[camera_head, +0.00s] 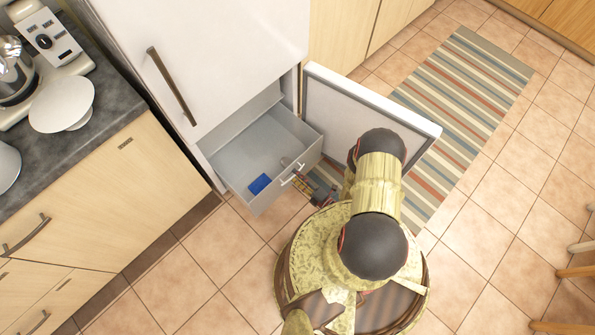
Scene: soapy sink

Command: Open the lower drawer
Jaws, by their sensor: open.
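A grey drawer (232,160) at the bottom of the white fridge is pulled out part of the way. A small blue block (260,183) lies inside it, near the front. The drawer's front panel carries a light metal handle (291,178). My gripper (292,170) is at the drawer front, by the handle. It is small in the picture, and whether its fingers touch the handle cannot be told. My arm covers part of the view to the right of the drawer.
The lower fridge door (405,112) stands open to the right of the drawer. A striped rug (470,90) lies on the tiled floor beyond it. A wooden counter (100,190) with a mixer (55,50) is at left. A chair (575,270) shows at the right edge.

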